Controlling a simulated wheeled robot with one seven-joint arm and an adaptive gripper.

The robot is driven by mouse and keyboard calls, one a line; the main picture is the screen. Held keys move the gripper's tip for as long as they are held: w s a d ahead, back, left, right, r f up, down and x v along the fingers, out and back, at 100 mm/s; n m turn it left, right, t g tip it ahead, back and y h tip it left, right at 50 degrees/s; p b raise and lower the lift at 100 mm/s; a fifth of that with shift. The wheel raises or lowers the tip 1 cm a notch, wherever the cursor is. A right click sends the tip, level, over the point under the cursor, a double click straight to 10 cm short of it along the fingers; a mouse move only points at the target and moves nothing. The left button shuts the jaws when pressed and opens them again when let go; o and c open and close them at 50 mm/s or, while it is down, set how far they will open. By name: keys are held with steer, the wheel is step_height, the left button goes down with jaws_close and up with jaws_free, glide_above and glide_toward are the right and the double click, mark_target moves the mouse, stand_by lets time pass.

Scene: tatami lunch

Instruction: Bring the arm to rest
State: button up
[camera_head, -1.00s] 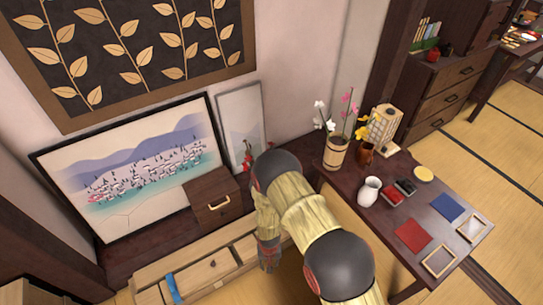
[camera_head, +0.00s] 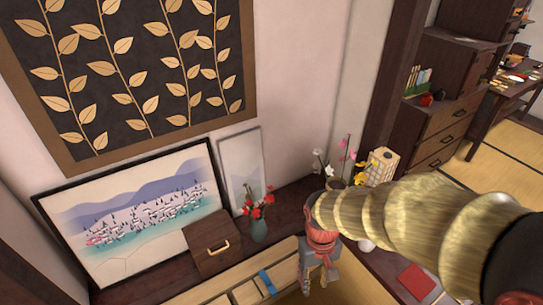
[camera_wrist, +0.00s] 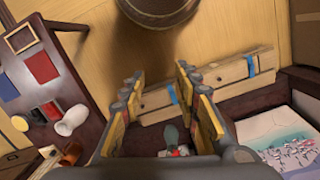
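My gripper (camera_head: 318,284) hangs below my arm in the head view, between the low wooden bench (camera_head: 222,298) and the dark table (camera_head: 366,268). In the wrist view its two fingers (camera_wrist: 158,82) are spread apart, with nothing held between them. Floor and the bench show in the gap. My arm reaches in from the right edge of the head view and hides much of the dark table.
A grey-green vase with red flowers (camera_head: 259,228) and a brown box (camera_head: 212,247) stand on a dark ledge behind the bench. A framed landscape (camera_head: 130,222) leans there. A white jug (camera_wrist: 72,120) and a red square (camera_wrist: 42,67) are on the dark table.

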steer(key=s+d+r+m+t+p, duration=0.1)
steer(key=s+d+r+t, duration=0.1)
steer(key=r, duration=0.5)
steer(key=s+d+r+t, duration=0.2)
steer(key=d+r, duration=0.1)
steer(key=r, duration=0.5)
steer(key=s+d+r+m+t+p, duration=0.1)
steer(key=s+d+r+t, duration=0.1)
steer(key=r, duration=0.5)
steer(key=shift+d+r+m+t+p, duration=0.25)
steer(key=shift+m+t+p, duration=0.05)
steer(key=shift+t, duration=0.1)
steer(key=shift+o, duration=0.6)
